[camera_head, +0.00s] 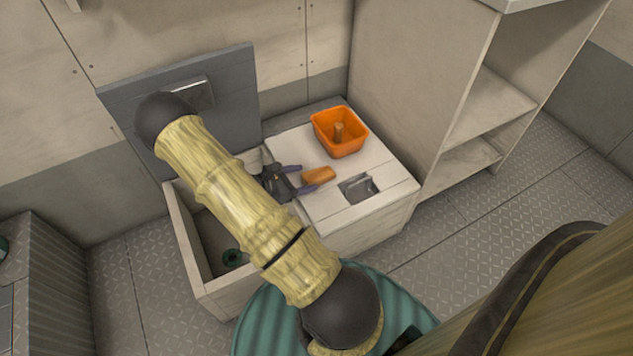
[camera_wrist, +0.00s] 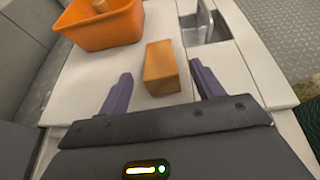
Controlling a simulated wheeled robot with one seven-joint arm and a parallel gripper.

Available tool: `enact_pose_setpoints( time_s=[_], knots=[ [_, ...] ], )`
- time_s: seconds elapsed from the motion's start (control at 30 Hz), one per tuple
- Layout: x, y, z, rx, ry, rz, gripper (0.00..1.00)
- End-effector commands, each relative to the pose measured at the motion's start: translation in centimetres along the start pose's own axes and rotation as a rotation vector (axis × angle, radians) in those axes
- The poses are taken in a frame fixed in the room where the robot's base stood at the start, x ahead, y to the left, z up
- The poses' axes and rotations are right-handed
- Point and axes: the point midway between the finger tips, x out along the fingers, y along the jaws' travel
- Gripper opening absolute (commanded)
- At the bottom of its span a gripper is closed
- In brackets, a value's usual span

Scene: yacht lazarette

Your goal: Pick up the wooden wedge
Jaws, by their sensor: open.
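The wooden wedge (camera_head: 319,176) is a small orange-brown block lying on the white top of the locker (camera_head: 383,205). In the wrist view the wedge (camera_wrist: 161,68) lies ahead of my gripper (camera_wrist: 161,86), its near end between the two purple fingertips. The fingers are open and stand apart from it on both sides, with a wider gap on the left. In the head view my gripper (camera_head: 302,180) is just left of the wedge, low over the locker top.
An orange square bin (camera_head: 350,147) with a wooden peg-like piece (camera_head: 338,132) inside stands behind the wedge. A recessed metal latch (camera_head: 358,188) is at the front right. An open compartment (camera_head: 185,228) lies left, under a raised grey lid (camera_head: 235,95). Shelves (camera_head: 490,103) stand right.

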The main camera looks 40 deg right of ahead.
Motion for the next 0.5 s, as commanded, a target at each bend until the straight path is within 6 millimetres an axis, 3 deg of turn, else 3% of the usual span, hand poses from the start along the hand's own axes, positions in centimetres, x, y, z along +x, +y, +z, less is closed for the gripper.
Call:
enact_pose_setpoints(
  time_s=[0.5],
  knots=[
    [1.27, -0.04, -0.18, 0.000, 0.000, -0.001, 0.66]
  ],
)
